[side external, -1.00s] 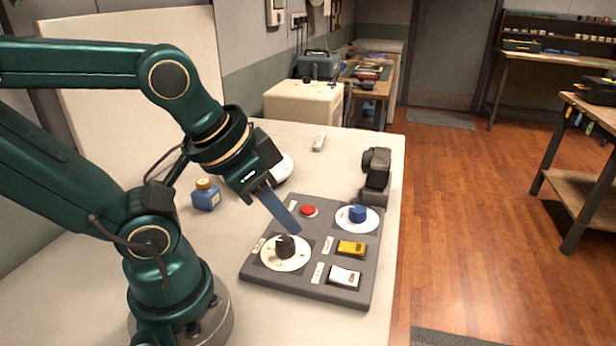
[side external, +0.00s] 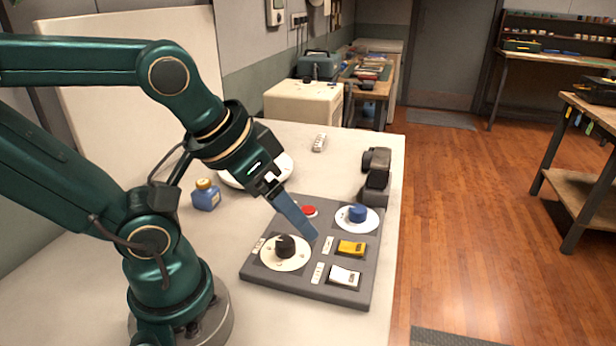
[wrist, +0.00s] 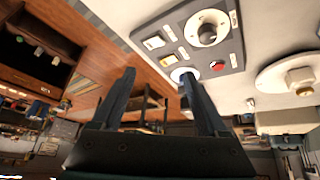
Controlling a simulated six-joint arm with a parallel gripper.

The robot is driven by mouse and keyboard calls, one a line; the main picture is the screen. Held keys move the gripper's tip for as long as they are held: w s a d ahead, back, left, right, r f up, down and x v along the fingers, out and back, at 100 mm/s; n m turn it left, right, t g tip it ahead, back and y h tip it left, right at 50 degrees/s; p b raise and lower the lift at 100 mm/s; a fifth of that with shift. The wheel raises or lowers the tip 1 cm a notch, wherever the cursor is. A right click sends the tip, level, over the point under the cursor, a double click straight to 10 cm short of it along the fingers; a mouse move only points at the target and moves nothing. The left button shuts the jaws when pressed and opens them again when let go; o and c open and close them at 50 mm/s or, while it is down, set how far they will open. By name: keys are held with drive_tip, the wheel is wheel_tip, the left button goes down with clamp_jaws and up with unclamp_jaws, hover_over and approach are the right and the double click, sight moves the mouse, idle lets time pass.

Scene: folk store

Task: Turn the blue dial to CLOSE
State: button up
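The blue dial (side external: 357,213) sits on a white round plate at the far right corner of the grey control panel (side external: 258,281). Its markings are too small to read. My gripper (side external: 312,238) points down over the middle of the panel, left of the blue dial and apart from it. In the wrist view my gripper (wrist: 159,73) shows two fingers spread wide with nothing between them. The right finger there partly covers the blue dial's white plate (wrist: 178,73).
The panel also carries a black dial (side external: 284,246), a red button (side external: 309,211), a yellow switch (side external: 351,248) and a white switch (side external: 344,275).

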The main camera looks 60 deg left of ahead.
drive_tip(key=w+a+r+n+y, duration=0.1)
drive_tip(key=w+a+r+n, duration=0.2)
drive_tip(key=w+n, duration=0.3)
drive_tip(key=n+g+y, duration=0.2)
drive_tip(key=n, duration=0.2)
hover_over(358, 209)
drive_tip(key=s+d, duration=0.2)
wheel_tip(358, 209, down, 8)
drive_tip(key=shift+g, duration=0.5)
drive_tip(key=x, duration=0.7)
drive_tip(key=shift+s+d+f, duration=0.3)
drive_tip(key=shift+w+a+f, duration=0.15)
drive_tip(key=shift+w+f, duration=0.05)
drive_tip(key=shift+f, duration=0.35)
clamp_jaws()
